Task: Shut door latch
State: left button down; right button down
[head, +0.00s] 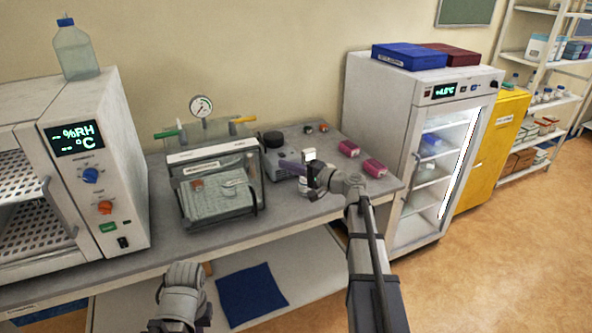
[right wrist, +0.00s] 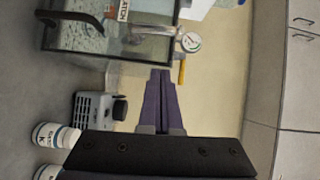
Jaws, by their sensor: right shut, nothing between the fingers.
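A clear-walled chamber (head: 215,185) with a gauge on top stands on the bench. In the right wrist view the chamber (right wrist: 150,46) is turned sideways at the top left, with a label reading "LATCH" (right wrist: 123,10). A dark curved handle (head: 252,196) is at its front right edge; it also shows in the right wrist view (right wrist: 88,20). I cannot tell how the latch sits. My right gripper (head: 283,164) is shut and empty, right of the chamber, apart from the handle; its fingers show in the right wrist view (right wrist: 160,73). My left arm is low at the front; its fingers are unclear.
A grey pump-like unit (head: 272,141) stands right of the chamber, with white jars and pink items (head: 349,148) beyond. An oven with a display (head: 100,165) is at the left. A glass-door fridge (head: 385,110) stands at the right. Bare bench lies before the chamber.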

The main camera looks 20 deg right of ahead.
aim_at(250, 165)
jog(key=w+a, duration=0.3)
jog(key=a, duration=0.3)
jog(key=shift+w+f, duration=0.2)
jog(key=shift+w, duration=0.15)
jog(key=shift+a+r, duration=0.1)
jog(key=shift+a, duration=0.05)
jog(key=shift+a+r+n+h+p, duration=0.1)
jog(key=shift+n+h+p, duration=0.2)
jog(key=shift+p, duration=0.1)
